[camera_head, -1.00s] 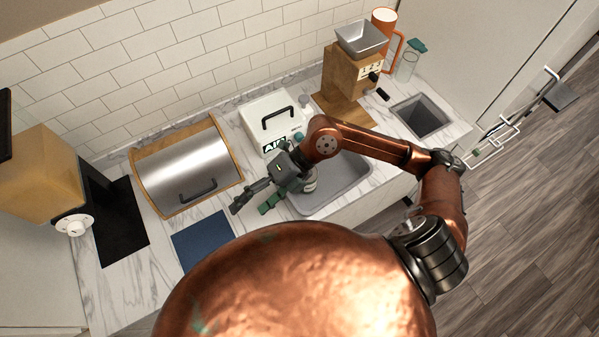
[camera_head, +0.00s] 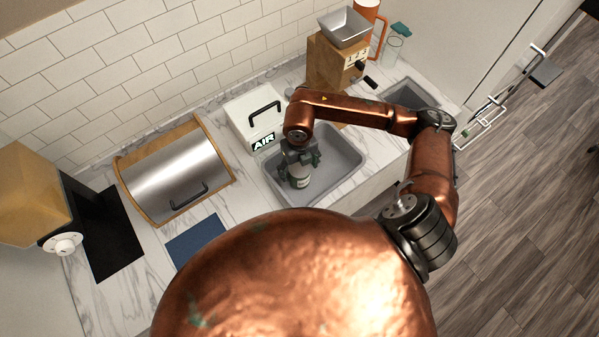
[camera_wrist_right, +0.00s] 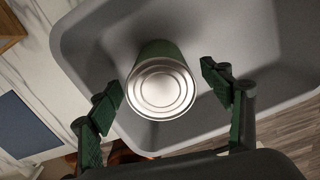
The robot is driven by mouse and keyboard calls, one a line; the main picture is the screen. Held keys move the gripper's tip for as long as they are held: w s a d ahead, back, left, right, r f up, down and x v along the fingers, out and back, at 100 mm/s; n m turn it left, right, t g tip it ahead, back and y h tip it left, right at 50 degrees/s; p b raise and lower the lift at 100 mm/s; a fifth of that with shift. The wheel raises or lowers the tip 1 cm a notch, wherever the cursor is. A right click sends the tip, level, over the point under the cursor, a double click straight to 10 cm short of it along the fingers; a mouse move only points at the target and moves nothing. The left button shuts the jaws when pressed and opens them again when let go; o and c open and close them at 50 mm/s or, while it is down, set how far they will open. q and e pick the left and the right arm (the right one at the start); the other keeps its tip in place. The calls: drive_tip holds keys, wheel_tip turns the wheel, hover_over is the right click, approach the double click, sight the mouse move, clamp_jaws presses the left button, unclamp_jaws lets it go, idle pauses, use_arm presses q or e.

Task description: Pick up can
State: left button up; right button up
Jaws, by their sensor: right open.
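The can (camera_head: 299,179) stands in the grey sink basin (camera_head: 341,184), with a silver lid and a pale label with green. In the right wrist view the can (camera_wrist_right: 160,90) shows its round metal top, a little of its green side beyond it. My right gripper (camera_head: 300,160) is over the can, pointing down. In the right wrist view the fingers of my right gripper (camera_wrist_right: 163,90) are spread apart, one on each side of the can's top, with gaps visible. My left gripper is not in view.
A white box marked AIR (camera_head: 255,115) stands behind the basin. A rounded metal bread box (camera_head: 178,175) and a blue mat (camera_head: 195,240) are to the left. A wooden grinder (camera_head: 325,62) stands at the back right. The basin walls surround the can.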

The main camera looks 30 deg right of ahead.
drive_tip(key=shift+s+f, duration=0.1)
drive_tip(key=shift+f, duration=0.6)
drive_tip(key=shift+c, duration=0.4)
drive_tip(key=c, duration=1.6)
